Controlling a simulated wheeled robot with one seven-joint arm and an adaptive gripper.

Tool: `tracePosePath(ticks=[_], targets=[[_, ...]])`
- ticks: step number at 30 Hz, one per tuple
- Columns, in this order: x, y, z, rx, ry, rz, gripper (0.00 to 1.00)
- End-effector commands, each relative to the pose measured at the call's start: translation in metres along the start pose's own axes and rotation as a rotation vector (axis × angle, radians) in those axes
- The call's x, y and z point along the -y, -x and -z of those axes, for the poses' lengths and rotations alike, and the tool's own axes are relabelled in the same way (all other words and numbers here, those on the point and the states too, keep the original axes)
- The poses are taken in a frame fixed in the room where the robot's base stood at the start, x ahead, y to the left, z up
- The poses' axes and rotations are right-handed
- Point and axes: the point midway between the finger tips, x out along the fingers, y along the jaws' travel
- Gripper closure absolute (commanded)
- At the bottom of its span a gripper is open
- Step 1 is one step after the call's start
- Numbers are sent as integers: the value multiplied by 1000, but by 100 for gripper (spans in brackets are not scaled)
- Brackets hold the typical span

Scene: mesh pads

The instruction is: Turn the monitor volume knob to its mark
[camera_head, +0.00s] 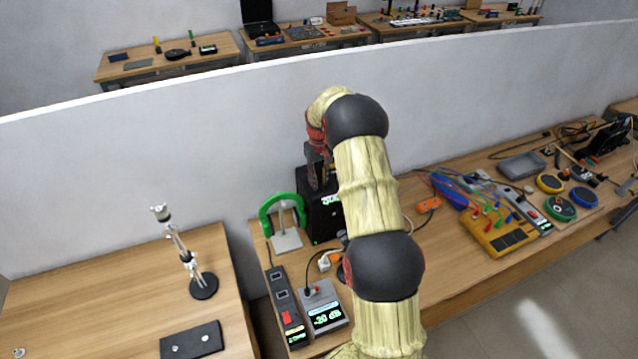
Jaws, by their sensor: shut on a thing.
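The black monitor box (324,222) stands upright on the wooden bench, with a green lit readout on its front. My gripper (319,182) is at the top of this box, beyond my arm, and points down at it. Its jaws are shut on the volume knob. The knob itself and its mark are hidden by the gripper, so its angle cannot be seen.
A green headphone stand (285,239) is close left of the box. A grey device with a green display (325,312) and a dark power strip (287,312) lie in front. A yellow meter (500,234) and leads lie right. A white partition (230,130) runs behind.

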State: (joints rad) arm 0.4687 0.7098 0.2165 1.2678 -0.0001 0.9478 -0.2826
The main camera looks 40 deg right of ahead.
Motion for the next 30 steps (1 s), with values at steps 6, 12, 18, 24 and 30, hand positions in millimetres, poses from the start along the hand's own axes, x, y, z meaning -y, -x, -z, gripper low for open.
tracePosePath(ticks=[6, 12, 18, 24, 30], targets=[[0, 0, 1, -4, -205, -1, 100], [0, 1, 2, -5, -395, 0, 100], [1, 0, 2, -3, -585, 0, 100], [1, 2, 2, -6, -775, 1, 100], [2, 1, 3, -5, -965, 1, 100]])
